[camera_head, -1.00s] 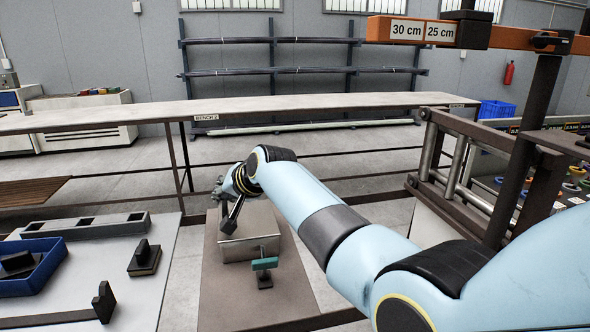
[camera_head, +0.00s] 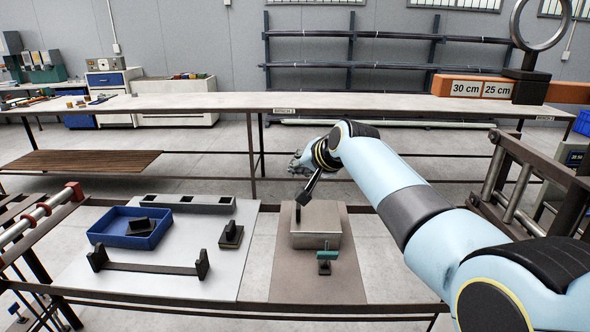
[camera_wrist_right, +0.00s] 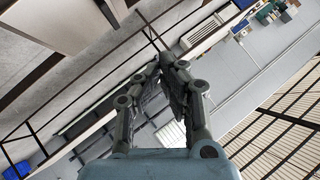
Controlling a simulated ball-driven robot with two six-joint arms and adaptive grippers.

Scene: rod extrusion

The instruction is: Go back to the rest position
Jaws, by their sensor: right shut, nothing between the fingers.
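My right arm (camera_head: 390,195) comes in from the lower right in the head view, pale blue with dark joints. My right gripper (camera_head: 298,166) is at its far end, raised beyond a metal box (camera_head: 318,226) on the brown mat. In the right wrist view the gripper's two grey fingers (camera_wrist_right: 160,62) meet at their tips, shut with nothing between them. My left gripper is in neither view.
A blue tray (camera_head: 112,240) holding a dark block stands on the left worktop, beside a black bracket (camera_head: 150,268) and a small black block (camera_head: 231,236). A teal-topped clamp (camera_head: 326,256) stands before the metal box. A long bench (camera_head: 200,103) crosses behind. A dark frame (camera_head: 510,190) stands right.

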